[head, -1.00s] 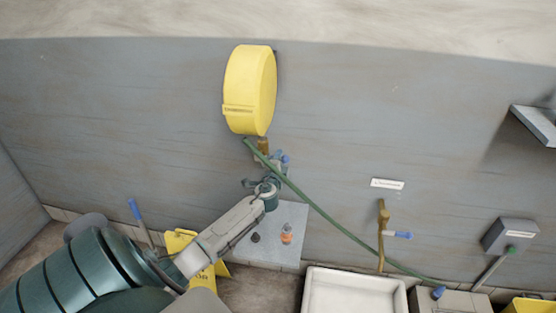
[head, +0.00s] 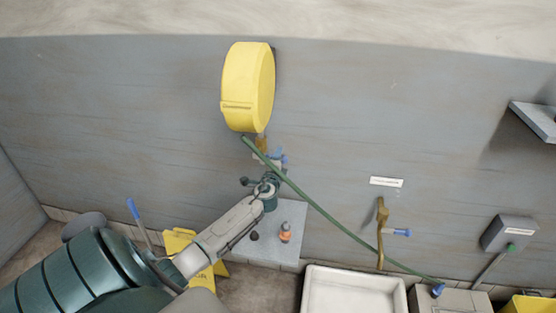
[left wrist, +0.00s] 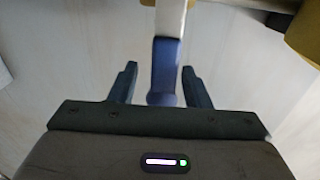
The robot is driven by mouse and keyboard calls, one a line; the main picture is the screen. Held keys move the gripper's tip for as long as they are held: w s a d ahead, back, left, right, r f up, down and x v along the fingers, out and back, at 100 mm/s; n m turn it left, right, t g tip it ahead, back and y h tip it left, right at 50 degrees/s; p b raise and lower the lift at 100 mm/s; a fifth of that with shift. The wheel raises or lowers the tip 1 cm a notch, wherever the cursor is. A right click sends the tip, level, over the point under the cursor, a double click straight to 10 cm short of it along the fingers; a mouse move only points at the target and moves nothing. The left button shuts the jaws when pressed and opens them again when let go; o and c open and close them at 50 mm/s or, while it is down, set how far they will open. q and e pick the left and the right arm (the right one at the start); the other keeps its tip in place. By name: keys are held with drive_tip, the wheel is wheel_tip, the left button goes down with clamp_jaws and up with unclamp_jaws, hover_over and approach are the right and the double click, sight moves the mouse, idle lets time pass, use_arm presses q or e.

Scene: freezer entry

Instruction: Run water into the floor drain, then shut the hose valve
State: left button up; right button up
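The brass hose valve (head: 261,146) with a blue lever (head: 279,156) sits on the wall just under the yellow reel. My left gripper (head: 262,179) is just below that lever in the head view. In the left wrist view, the gripper's two dark fingers (left wrist: 158,86) are apart, with a blue handle (left wrist: 166,68) between them and visible gaps on both sides. A green hose (head: 335,222) runs from the reel down right to a blue end piece (head: 438,291). I cannot make out a floor drain or any water. My right gripper is out of view.
The yellow reel (head: 247,87) hangs on the grey wall. A second brass pipe (head: 381,237) has a blue lever. Below are a white basin (head: 354,292), a grey ledge (head: 268,245) with an orange bottle (head: 286,232), and a yellow floor sign (head: 180,241). A grey switch box (head: 509,234) is at right.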

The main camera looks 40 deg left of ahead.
use_arm(q)
drive_tip(key=b+v, duration=0.2)
drive_tip(key=v, duration=0.8)
drive_tip(key=shift+s+d, duration=0.2)
drive_tip(key=shift+s, duration=0.15)
